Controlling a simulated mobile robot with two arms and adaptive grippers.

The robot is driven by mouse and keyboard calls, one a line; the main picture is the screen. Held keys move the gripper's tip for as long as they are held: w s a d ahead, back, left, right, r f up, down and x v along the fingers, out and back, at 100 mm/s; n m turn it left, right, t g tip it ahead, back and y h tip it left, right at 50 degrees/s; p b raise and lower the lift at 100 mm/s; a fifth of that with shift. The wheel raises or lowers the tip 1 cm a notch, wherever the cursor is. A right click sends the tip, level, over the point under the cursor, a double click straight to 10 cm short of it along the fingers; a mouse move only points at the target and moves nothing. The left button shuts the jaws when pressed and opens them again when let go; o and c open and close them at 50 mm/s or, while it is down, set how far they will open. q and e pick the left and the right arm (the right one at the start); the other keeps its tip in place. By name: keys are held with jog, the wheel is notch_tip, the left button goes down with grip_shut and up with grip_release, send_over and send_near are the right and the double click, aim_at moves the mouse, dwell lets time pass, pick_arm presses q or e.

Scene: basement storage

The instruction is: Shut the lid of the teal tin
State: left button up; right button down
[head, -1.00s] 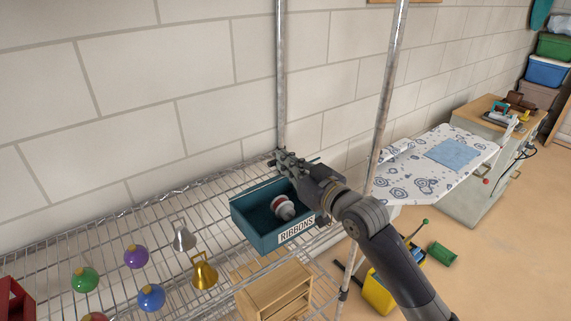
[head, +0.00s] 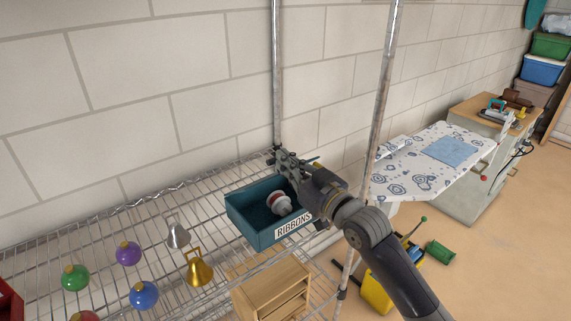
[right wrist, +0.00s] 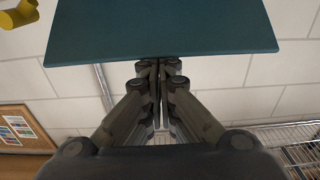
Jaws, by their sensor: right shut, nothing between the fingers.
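The teal tin (head: 249,228), labelled RIBBONS, stands open-topped on the wire shelf in the head view. In the head view the gripper mostly hides the lid. My left gripper is not in view.
Silver (head: 177,233) and gold (head: 198,268) bells and several coloured baubles (head: 128,253) lie on the shelf left of the tin. A small wooden drawer unit (head: 268,285) is in front of the tin.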

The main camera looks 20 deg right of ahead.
jog(key=shift+s+d+f+b, duration=0.1)
jog(key=shift+s+f+b, duration=0.15)
jog(key=shift+f+b, duration=0.25)
jog(key=shift+s+t+b, duration=0.15)
jog(key=shift+t+b, duration=0.25)
jog(key=shift+s+d+f+t+y+b, duration=0.25)
jog(key=shift+s+f+t+b, duration=0.15)
jog(key=shift+f+b, duration=0.35)
jog(key=shift+s+d+f+t+y+b, duration=0.1)
jog(key=shift+s+f+t+y+b, duration=0.25)
jog(key=shift+b, duration=0.55)
jog(key=shift+s+d+f+b, duration=0.15)
jog(key=shift+s+f+b, duration=0.15)
jog(key=shift+f+b, duration=0.2)
jog(key=shift+s+d+f+b, duration=0.1)
jog(key=shift+s+f+b, duration=0.15)
jog(key=shift+f+b, duration=0.25)
jog(key=shift+s+d+f+b, duration=0.1)
jog(key=shift+s+f+b, duration=0.2)
jog(key=shift+f, duration=0.35)
jog(key=shift+s+d+f+b, duration=0.15)
jog(key=shift+f+b, duration=0.2)
jog(key=shift+f, duration=0.25)
dwell(2.1)
jog(key=shift+a+r, duration=0.1)
dwell(0.4)
